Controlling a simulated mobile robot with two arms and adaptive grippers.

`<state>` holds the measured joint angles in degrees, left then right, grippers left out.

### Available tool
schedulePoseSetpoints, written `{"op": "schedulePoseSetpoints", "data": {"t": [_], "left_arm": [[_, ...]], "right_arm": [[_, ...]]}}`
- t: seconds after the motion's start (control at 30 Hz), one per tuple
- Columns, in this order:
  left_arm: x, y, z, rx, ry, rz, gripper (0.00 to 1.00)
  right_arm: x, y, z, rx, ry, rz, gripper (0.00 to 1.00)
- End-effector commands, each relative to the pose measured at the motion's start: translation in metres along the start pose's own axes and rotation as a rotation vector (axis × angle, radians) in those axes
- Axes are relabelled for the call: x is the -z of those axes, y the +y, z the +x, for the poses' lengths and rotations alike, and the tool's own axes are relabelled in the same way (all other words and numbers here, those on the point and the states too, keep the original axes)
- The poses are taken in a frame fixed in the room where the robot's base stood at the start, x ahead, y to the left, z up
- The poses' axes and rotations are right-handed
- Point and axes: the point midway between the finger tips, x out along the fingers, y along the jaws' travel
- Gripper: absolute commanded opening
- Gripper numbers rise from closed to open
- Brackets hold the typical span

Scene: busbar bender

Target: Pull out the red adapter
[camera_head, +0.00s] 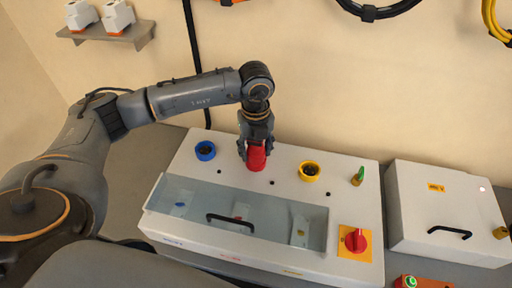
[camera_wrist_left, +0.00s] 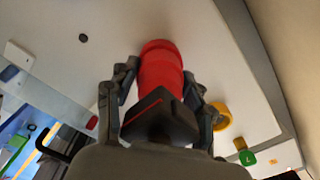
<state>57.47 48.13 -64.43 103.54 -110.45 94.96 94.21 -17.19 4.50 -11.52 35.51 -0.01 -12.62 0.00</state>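The red adapter (camera_head: 256,157) stands on the white top of the busbar bender (camera_head: 290,185), between the blue ring and the yellow ring. My left gripper (camera_head: 257,142) comes down over it from above. In the left wrist view the red adapter (camera_wrist_left: 161,68) lies between the two fingers of my left gripper (camera_wrist_left: 160,85), which are on either side of it and look closed around it. Its lower end is at the panel; whether it is seated in a socket is hidden. My right gripper is not in view.
A blue ring (camera_head: 205,151) and a yellow ring (camera_head: 309,171) sit on either side. A clear cover with a black handle (camera_head: 230,221) lies in front. A red rotary switch (camera_head: 356,240) is at the front right. A white box (camera_head: 446,210) stands to the right.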

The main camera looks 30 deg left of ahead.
Motion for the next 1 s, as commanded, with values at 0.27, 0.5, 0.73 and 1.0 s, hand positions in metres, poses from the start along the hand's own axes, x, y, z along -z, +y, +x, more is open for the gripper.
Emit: {"op": "schedulePoseSetpoints", "data": {"t": [0.27,0.5,0.73,1.0], "left_arm": [[0.0,0.0,-0.001,0.001,-0.001,0.0,0.13],[0.0,-0.001,-0.007,0.002,-0.001,0.0,0.13],[-0.001,-0.001,-0.015,0.003,-0.002,0.0,0.13],[-0.001,0.0,-0.022,0.002,-0.002,-0.001,0.13]], "right_arm": [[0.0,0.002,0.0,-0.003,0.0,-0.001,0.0],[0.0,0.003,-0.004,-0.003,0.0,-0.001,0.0],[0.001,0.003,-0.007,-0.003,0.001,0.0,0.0],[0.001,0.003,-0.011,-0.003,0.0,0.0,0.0]]}}
